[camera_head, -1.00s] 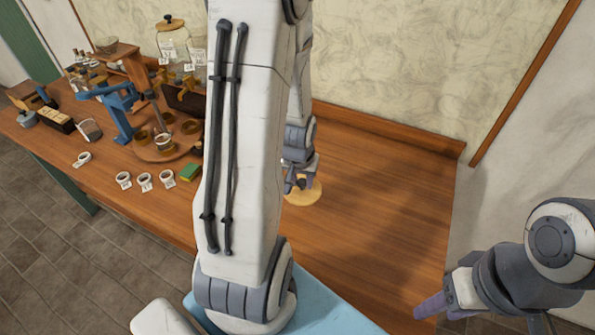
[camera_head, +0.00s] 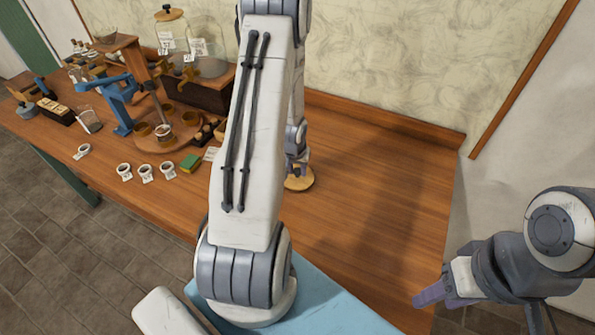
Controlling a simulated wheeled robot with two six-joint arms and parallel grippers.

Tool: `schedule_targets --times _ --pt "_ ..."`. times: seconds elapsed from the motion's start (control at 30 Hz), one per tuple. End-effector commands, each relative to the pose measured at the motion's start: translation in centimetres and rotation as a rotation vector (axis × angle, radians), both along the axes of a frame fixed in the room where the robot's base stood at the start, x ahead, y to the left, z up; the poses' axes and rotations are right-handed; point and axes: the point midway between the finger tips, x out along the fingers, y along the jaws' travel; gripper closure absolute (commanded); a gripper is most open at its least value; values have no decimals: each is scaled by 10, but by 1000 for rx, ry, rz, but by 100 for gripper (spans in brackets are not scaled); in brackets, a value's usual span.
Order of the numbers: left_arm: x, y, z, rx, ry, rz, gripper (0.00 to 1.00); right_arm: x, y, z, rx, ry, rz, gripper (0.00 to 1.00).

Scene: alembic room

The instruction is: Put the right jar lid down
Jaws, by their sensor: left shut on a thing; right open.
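The right jar lid, a round pale wooden disc (camera_head: 299,183), is low over or on the bare table right of the tools; I cannot tell if it touches the wood. My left gripper (camera_head: 297,170) is shut on it from above, partly hidden behind my own arm. The right glass jar (camera_head: 209,65) stands at the back of the table, and no lid shows on its top. The left glass jar (camera_head: 172,35) beside it wears a lid with a dark knob. My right gripper (camera_head: 432,294) is open and empty at the lower right, off the table.
The wooden table (camera_head: 385,220) is clear on its right side, with a raised back edge.

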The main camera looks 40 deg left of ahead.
Motion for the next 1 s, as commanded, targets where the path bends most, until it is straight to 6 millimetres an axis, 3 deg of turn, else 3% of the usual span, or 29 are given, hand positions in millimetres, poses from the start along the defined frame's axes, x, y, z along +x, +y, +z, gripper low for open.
schedule_targets --times 0.27,0.3,0.37,0.77,0.87,1.0 --pt "0 0 -3 0 0 0 100 0 0 -3 1 -1 0 50" --pt "0 0 -3 0 0 0 57 0 0 -2 1 -1 0 50" --pt "0 0 -2 0 0 0 35 0 0 -2 1 -1 0 50" --pt "0 0 4 0 0 0 35 0 0 4 1 -1 0 50" --pt "-3 -1 17 1 -3 -1 35 0 0 6 0 0 0 50" --pt "-10 -4 49 1 -3 -1 35 0 0 21 0 0 -1 50"
